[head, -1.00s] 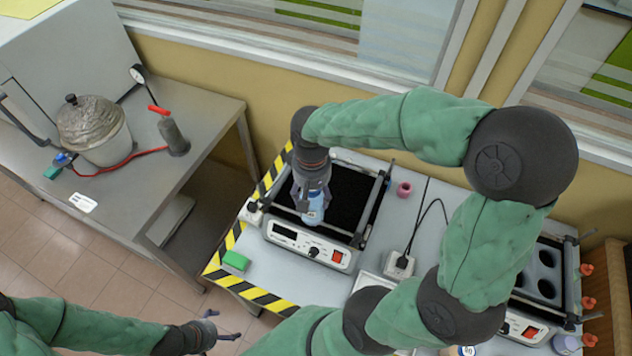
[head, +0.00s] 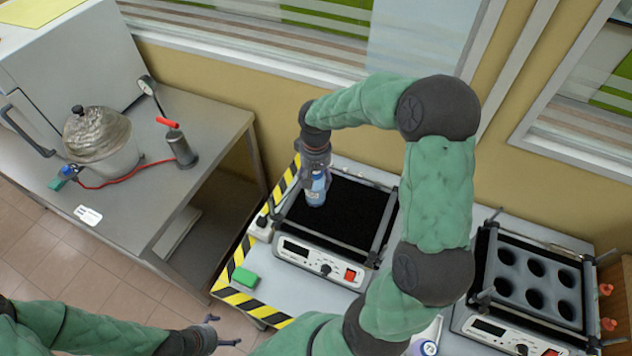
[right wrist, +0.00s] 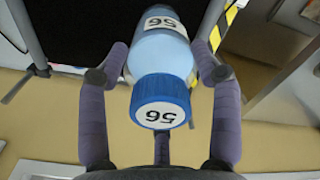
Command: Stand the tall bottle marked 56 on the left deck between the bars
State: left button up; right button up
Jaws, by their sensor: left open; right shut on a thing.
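The bottle marked 56 (head: 317,188) is light blue with a darker blue cap. My right gripper (head: 316,178) is shut on it over the left part of the left deck (head: 355,213), a black mat between metal bars. In the right wrist view the cap and the label reading 56 show between the fingers (right wrist: 160,90). The bottle looks about upright; I cannot tell whether its base touches the mat. My left gripper (head: 228,332) is open and empty at the bottom, away from the deck.
A green block (head: 245,277) lies near the striped table edge. A side table (head: 190,175) at the left bears a silver-lidded pot (head: 103,140). The mat right of the bottle is bare.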

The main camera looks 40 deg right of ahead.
jog(key=shift+w+d+f, duration=0.45)
jog(key=shift+w+f, duration=0.05)
jog(key=shift+f, duration=0.25)
jog(key=shift+w+d+f, duration=0.4)
jog(key=shift+w+f, duration=0.1)
jog(key=shift+f, duration=1.65)
jog(key=shift+f+b, duration=0.15)
jog(key=shift+b, duration=0.15)
jog(key=o, duration=1.5)
notch_tip(320, 180, up, 12)
jog(key=shift+r+p, duration=0.15)
jog(key=shift+p, duration=0.5)
